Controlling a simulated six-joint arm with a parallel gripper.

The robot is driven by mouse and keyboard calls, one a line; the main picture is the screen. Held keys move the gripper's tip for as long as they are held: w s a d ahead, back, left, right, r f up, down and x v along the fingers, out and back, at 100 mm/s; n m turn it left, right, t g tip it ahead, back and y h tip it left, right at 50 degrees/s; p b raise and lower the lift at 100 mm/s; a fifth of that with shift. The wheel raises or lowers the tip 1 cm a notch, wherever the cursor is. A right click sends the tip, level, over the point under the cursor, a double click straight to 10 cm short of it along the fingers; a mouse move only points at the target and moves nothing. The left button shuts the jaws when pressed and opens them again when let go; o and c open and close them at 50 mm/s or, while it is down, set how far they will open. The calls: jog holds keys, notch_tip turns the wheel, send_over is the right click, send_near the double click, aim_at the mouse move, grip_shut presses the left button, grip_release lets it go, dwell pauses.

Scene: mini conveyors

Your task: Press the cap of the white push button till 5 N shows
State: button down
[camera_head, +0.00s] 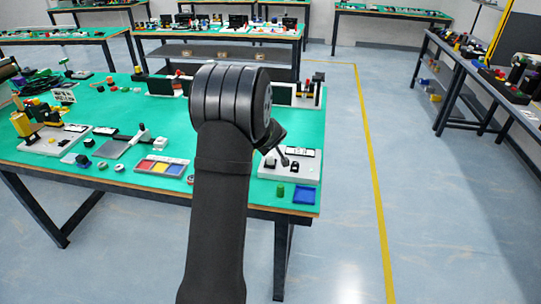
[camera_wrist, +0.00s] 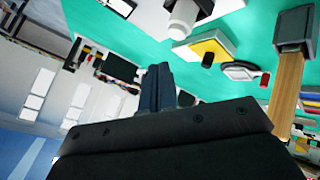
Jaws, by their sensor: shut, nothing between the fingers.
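A pale panel (camera_head: 288,174) lies at the right front corner of the green table. It carries a small label or display (camera_head: 303,152), too small to read surely, and small dark and light parts. I cannot tell for sure which is the white button's cap. My gripper (camera_head: 285,161) reaches down over this panel from behind my arm; contact cannot be told. In the wrist view my gripper (camera_wrist: 158,70) has its fingers together, with nothing between them. A white cylinder with a dark collar (camera_wrist: 183,18) is at the top, apart from the fingers in the picture; it may be the button.
The green table (camera_head: 240,190) holds a tray with red, yellow and blue parts (camera_head: 162,166), a blue tray (camera_head: 304,195) and a green cylinder (camera_head: 280,190) near the front edge. More devices stand left and behind. Open floor lies to the right.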

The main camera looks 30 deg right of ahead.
aim_at(271, 158)
jog(key=shift+f, duration=0.95)
dwell(1.4)
jog(key=shift+f, duration=0.45)
jog(key=shift+f, duration=0.4)
dwell(0.4)
jog(key=shift+r, duration=0.9)
jog(key=shift+r, duration=2.45)
